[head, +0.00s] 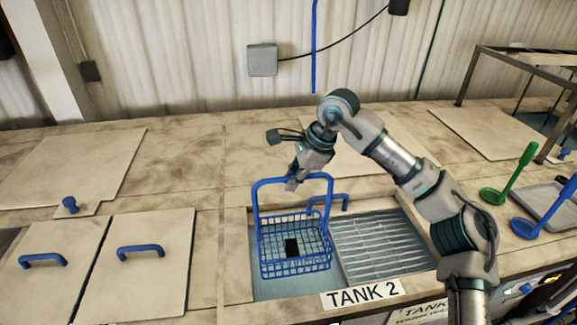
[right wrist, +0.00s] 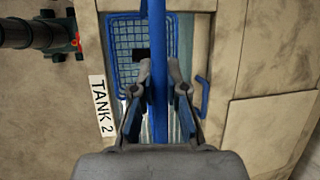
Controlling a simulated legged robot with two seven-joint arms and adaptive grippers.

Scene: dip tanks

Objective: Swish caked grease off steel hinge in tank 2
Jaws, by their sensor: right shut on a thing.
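My right gripper (head: 292,182) is shut on the top bar of the tall handle (head: 259,205) of a blue wire basket (head: 296,268). The handle also shows between the fingers (right wrist: 158,78) in the right wrist view. A small black piece, which looks like the hinge (head: 292,248), lies inside the basket; it is a dark patch (right wrist: 139,55) in the right wrist view. The basket hangs upright at the left part of the open tank 2 (head: 262,289), over blue-grey liquid. I cannot tell how deep it sits. My left gripper is out of view.
A slatted drain rack (head: 383,245) fills the right part of the opening. Closed lids with blue handles (head: 140,252) lie left. Green (head: 508,180) and blue (head: 545,218) ladles and a grey tray (head: 545,200) are right.

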